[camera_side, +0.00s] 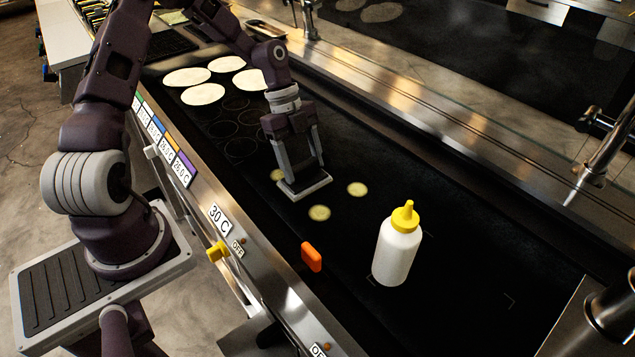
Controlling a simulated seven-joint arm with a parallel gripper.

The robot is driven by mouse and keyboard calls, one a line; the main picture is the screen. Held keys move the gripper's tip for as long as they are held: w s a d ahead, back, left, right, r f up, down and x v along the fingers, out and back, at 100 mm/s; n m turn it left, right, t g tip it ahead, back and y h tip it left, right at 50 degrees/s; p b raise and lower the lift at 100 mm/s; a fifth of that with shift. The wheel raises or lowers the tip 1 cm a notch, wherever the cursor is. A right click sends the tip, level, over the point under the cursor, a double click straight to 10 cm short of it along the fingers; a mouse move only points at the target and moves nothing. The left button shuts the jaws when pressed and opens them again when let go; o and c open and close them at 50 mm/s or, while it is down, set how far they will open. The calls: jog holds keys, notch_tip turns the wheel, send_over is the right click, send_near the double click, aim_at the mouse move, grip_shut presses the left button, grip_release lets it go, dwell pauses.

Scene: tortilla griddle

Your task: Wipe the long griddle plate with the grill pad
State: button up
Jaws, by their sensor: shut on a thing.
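The long griddle plate (450,270) is a dark surface running from upper left to lower right. My gripper (301,170) points down over its middle. It is shut on the grill pad (306,187), a flat grey and dark slab with a pale edge. The pad is at or very near the plate; I cannot tell if it touches. Yellowish round spots lie on the plate around the pad: one (319,213) in front, one (357,189) to the right, and one (278,175) at the pad's left, partly hidden.
A white squeeze bottle (398,250) with a yellow cap stands upright on the plate, right of the pad. Several pale tortillas (203,94) lie at the far left end. An orange piece (311,257) is at the front edge. The plate behind the bottle is clear.

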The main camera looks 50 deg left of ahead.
jog(key=shift+d, duration=0.25)
jog(key=shift+s+a, duration=0.1)
jog(key=shift+a, duration=2.45)
jog(key=shift+d, duration=0.1)
jog(key=shift+w+d+f, duration=0.1)
jog(key=shift+w+d, duration=0.2)
jog(key=shift+d, duration=0.45)
jog(key=shift+w+d+r, duration=0.1)
jog(key=shift+w+d, duration=0.2)
jog(key=shift+d, duration=0.45)
jog(key=shift+w+d+f, duration=0.1)
jog(key=shift+w+d, duration=0.2)
jog(key=shift+d, duration=0.45)
jog(key=shift+w+d, duration=0.4)
jog(key=shift+d, duration=0.35)
jog(key=shift+w+d, duration=0.45)
jog(key=shift+d, duration=0.25)
jog(key=shift+w+d, duration=0.4)
jog(key=shift+d, duration=0.35)
